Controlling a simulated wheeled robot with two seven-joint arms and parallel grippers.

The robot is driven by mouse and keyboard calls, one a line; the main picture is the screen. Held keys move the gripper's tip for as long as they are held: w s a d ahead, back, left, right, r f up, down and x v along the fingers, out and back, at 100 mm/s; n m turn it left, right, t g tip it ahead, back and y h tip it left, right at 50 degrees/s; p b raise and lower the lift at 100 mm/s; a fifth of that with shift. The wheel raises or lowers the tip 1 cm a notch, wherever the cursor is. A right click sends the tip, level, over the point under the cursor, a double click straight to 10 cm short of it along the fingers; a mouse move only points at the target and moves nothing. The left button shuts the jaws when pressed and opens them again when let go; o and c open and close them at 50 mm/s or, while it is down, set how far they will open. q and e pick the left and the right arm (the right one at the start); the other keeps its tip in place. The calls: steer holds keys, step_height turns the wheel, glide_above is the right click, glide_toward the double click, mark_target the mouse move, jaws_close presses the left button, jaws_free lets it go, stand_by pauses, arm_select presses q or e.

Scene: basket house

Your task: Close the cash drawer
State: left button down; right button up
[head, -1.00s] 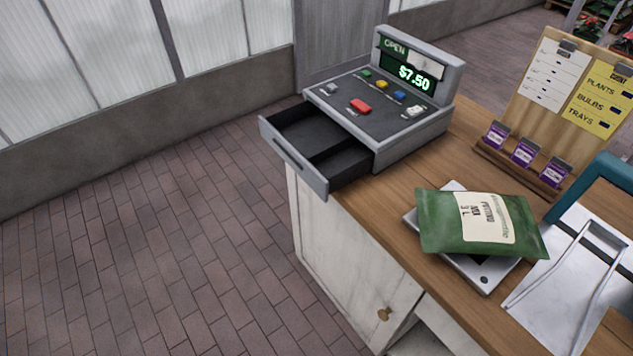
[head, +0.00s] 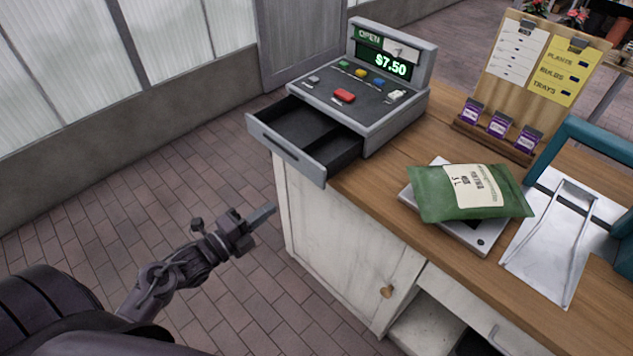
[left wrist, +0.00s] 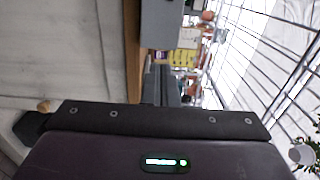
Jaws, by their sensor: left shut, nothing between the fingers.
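The grey cash register (head: 370,90) stands at the far left end of the wooden counter, its display reading $7.50. Its cash drawer (head: 286,150) is pulled open toward the lower left and hangs past the counter's edge. The drawer looks empty inside, with dark compartments. My left gripper (head: 268,210) is shut and empty, in the air below and in front of the drawer, apart from it. The left wrist view shows the counter and cabinet turned sideways; my gripper's dark body (left wrist: 160,120) fills its lower part. My right gripper is not in view.
On the counter (head: 370,194), a green bag (head: 425,196) lies on a scale (head: 474,238), with a metal tray (head: 548,262) at right. A sign board (head: 505,87) with purple packets stands behind. A white cabinet (head: 330,225) is below. The brick floor (head: 120,215) is free.

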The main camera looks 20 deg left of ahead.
mark_target(315, 176)
arm_select(q)
steer(key=p+x, duration=0.3)
steer(key=x, duration=0.8)
steer(key=shift+w+r+p, duration=0.15)
steer(key=shift+w+p, duration=0.05)
steer(key=shift+p, duration=0.1)
steer(key=shift+w+d, duration=0.2)
steer(key=shift+w, duration=0.4)
steer(key=shift+w+f, duration=0.15)
steer(key=shift+f, duration=0.05)
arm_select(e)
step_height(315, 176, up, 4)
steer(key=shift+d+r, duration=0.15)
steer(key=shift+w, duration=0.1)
